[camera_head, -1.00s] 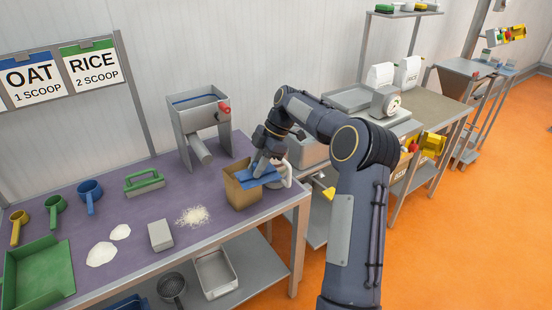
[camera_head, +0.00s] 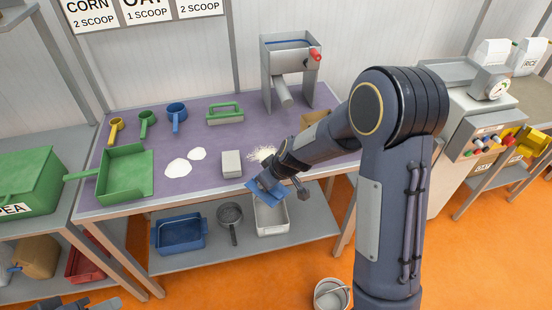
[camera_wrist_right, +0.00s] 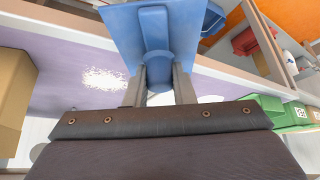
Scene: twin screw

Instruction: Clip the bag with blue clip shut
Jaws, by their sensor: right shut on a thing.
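The open-topped brown bag (camera_head: 314,118) stands on the table, partly hidden behind my right arm. Its tan side (camera_wrist_right: 12,85) shows at the left of the wrist view, apart from the gripper. Dark parts at the bottom left of the head view may be my left gripper (camera_head: 92,303).
A grey hopper (camera_head: 290,70) stands behind the bag. A blue tray (camera_head: 180,234) and other containers are on the shelf below.

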